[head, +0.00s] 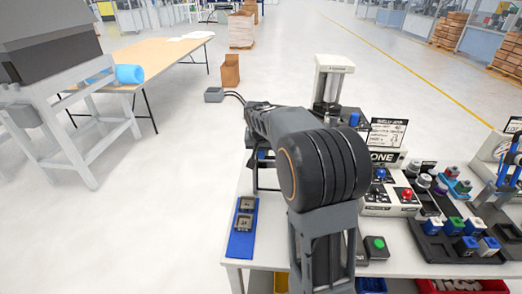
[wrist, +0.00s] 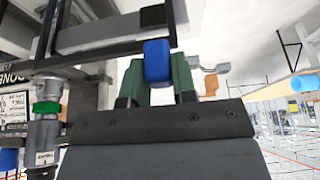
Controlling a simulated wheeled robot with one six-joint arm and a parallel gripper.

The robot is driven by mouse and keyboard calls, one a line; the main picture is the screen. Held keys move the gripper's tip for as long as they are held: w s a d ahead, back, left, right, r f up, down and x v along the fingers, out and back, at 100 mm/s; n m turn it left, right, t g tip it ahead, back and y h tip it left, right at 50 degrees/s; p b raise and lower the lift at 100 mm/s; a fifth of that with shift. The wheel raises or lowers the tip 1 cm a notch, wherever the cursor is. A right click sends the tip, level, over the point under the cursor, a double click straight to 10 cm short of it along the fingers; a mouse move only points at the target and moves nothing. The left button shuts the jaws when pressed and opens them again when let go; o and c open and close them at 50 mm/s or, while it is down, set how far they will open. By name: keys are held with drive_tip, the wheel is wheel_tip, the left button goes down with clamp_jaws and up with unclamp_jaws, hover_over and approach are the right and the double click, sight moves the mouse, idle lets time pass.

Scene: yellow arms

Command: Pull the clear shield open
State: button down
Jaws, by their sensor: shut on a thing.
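The clear shield's pane is hard to make out. In the wrist view a dark frame bar (wrist: 105,42), which seems to belong to it, crosses the upper left. A blue handle block (wrist: 157,52) hangs at this bar. My gripper (wrist: 158,75) has its two green fingers on either side of the blue handle, shut on it. In the head view my dark arm reaches forward over the bench's left part and hides the gripper and most of the shield. How far the shield stands open cannot be told.
The white bench (head: 270,225) carries a blue tray with grey blocks (head: 241,228) at left. A press-like machine (head: 333,85) stands behind my arm. Red and blue buttons (head: 407,194) and a dark tray of coloured blocks (head: 460,240) are at right.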

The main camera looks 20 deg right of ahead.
drive_tip(key=c, duration=0.9)
unclamp_jaws()
drive_tip(key=shift+a, duration=0.1)
drive_tip(key=b+v, duration=0.1)
drive_tip(key=v, duration=1.2)
drive_tip(key=shift+s+a+r, duration=0.1)
drive_tip(key=shift+s+r, duration=0.1)
drive_tip(key=shift+r, duration=0.15)
drive_tip(key=shift+w, duration=0.1)
drive_tip(key=s+a+f+n, duration=0.2)
drive_tip(key=s+a+f, duration=0.1)
drive_tip(key=s, duration=0.3)
drive_tip(key=s+a+f+n+y, duration=0.1)
drive_tip(key=s+a+f+n, duration=0.1)
drive_tip(key=s+f, duration=0.3)
drive_tip(key=s+a+f+n+y, duration=0.1)
drive_tip(key=s+a+f+n, duration=0.1)
drive_tip(key=s, duration=0.7)
drive_tip(key=shift+a+f+t, duration=0.15)
drive_tip(key=shift+a+f, duration=0.25)
drive_tip(key=shift+f, duration=0.2)
drive_tip(key=shift+a+f+t, duration=0.15)
drive_tip(key=shift+a+f, duration=0.3)
drive_tip(key=shift+f, duration=0.2)
